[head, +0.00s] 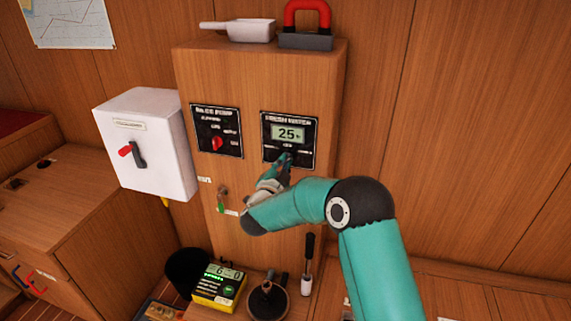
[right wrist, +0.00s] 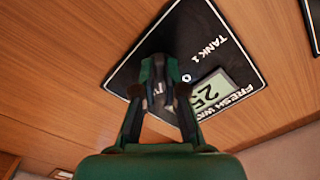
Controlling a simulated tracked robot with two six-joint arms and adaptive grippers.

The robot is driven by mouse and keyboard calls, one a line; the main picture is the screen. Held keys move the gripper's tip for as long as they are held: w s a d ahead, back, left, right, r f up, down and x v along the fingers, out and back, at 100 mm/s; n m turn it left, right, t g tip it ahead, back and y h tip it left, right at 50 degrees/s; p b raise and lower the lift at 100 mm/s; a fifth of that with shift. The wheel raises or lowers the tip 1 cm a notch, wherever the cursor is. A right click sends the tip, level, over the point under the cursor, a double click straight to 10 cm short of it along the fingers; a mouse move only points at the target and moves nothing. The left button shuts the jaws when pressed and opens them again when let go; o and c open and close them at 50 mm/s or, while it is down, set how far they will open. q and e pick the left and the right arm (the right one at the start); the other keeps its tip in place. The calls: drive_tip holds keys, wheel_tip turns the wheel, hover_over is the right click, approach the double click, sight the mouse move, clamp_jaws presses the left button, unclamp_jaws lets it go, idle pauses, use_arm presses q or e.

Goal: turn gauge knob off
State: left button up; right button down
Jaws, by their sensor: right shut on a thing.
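The fresh water gauge panel (head: 290,138) is a black plate on the front of the wooden cabinet, with a lit display (head: 288,133) reading 25. In the right wrist view the same panel (right wrist: 205,45) appears tilted, with its display (right wrist: 212,94) beside the fingers and "TANK 1" legible. My right gripper (head: 286,160) is at the lower middle of the panel. In the right wrist view its fingers (right wrist: 160,88) are closed around the gauge knob, which they mostly hide. The knob's pointing direction cannot be read. My left gripper is not in view.
A second black panel (head: 218,131) with a red knob is to the left, and a white switch box (head: 146,142) with a red handle is beyond it. A yellow meter (head: 217,287) stands below.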

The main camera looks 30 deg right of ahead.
drive_tip(key=shift+f, duration=0.15)
drive_tip(key=shift+s+a+f+n+p, duration=0.1)
drive_tip(key=shift+n+p, duration=0.1)
drive_tip(key=shift+n, duration=2)
drive_tip(key=shift+a+f+n+p, duration=0.1)
drive_tip(key=shift+n+p, duration=0.1)
drive_tip(key=shift+n, duration=2)
drive_tip(key=c, duration=1.3)
unclamp_jaws()
drive_tip(key=shift+r, duration=0.15)
drive_tip(key=shift+o, duration=0.3)
drive_tip(key=shift+d, duration=0.1)
